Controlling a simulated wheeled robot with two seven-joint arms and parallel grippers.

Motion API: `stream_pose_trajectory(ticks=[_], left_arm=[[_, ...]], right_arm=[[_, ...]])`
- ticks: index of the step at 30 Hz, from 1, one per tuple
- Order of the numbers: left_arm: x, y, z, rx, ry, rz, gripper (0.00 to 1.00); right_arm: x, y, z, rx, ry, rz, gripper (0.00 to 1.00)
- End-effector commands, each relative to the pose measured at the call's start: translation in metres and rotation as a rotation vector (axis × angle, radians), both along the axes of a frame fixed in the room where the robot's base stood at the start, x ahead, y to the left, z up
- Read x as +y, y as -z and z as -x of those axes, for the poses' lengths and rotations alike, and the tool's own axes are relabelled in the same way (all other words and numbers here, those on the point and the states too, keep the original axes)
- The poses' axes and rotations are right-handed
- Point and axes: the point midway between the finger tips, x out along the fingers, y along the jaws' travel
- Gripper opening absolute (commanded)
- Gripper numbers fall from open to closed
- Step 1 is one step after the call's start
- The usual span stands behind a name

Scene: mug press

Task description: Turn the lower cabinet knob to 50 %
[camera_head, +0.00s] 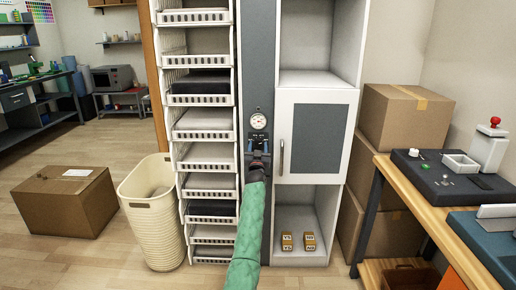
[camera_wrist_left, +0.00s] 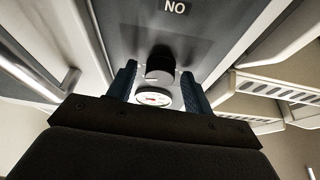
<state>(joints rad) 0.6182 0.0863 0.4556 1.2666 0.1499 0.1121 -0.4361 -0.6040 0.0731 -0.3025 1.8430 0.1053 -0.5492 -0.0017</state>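A black round knob (camera_wrist_left: 160,66) sits on the dark grey panel (camera_wrist_left: 222,30) in the left wrist view. A white-faced gauge (camera_wrist_left: 153,97) shows just below the knob there, and the gauge is also in the head view (camera_head: 259,120). My left gripper (camera_head: 258,146) is in front of the panel, below the gauge. Its two blue fingers stand apart on either side of the knob in the wrist view, with gaps showing. In the head view the gripper hides most of the knob. The knob's setting cannot be read. My right gripper is not in view.
A white door with a handle (camera_head: 281,158) is close right of the gripper. A rack of white trays (camera_head: 207,156) is close left. A cream bin (camera_head: 152,215) and cardboard box (camera_head: 65,200) stand on the floor at left. A wooden workbench (camera_head: 440,215) is at right.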

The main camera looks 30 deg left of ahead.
Motion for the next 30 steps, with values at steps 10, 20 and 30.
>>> stream_pose_trajectory(ticks=[10,20,30], left_arm=[[0.0,0.0,0.0,-0.002,0.0,0.003,0.09],[-0.002,-0.002,-0.001,-0.059,0.0,0.096,0.09],[-0.004,-0.003,-0.002,-0.205,0.0,0.339,0.09]], right_arm=[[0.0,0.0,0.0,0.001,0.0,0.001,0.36],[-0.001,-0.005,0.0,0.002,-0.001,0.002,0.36],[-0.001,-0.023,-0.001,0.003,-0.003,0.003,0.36]])
